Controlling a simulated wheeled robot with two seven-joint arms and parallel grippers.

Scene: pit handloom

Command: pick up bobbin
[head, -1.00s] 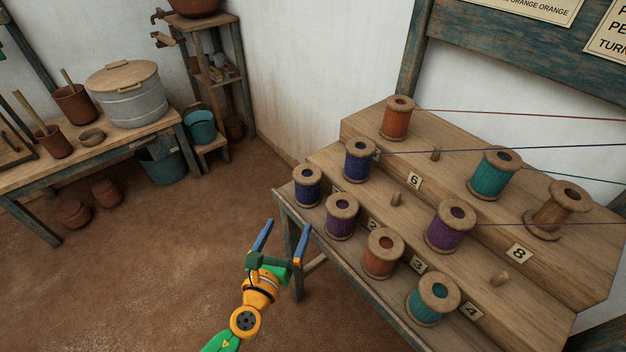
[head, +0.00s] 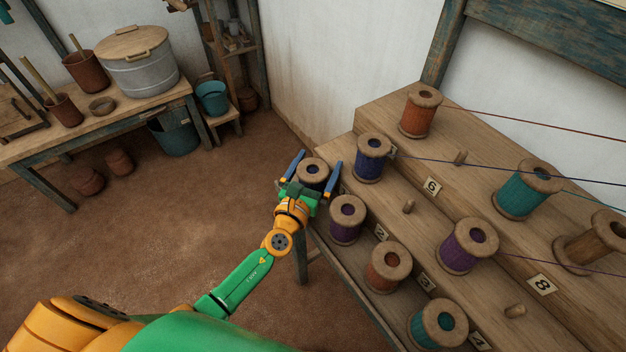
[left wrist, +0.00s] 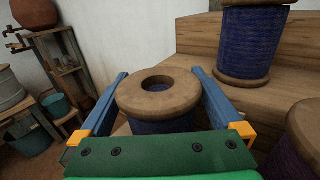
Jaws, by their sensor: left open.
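A bobbin wound with dark blue thread (head: 313,171) stands upright at the left end of the rack's lowest step. My left gripper (head: 311,166) is open, with one blue finger on each side of this bobbin. In the left wrist view the bobbin's round wooden top (left wrist: 158,93) with its dark hole sits between the two fingers (left wrist: 160,95). A small gap shows on the right side; on the left the finger is very close, and I cannot tell if it touches. The bobbin's lower part is hidden by my gripper. My right gripper is not in view.
Close by stand a purple bobbin (head: 346,222) on the same step and a blue bobbin (head: 371,160) on the step above. Orange (head: 387,270) and teal (head: 437,325) bobbins stand further right. Threads run right from the upper bobbins.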

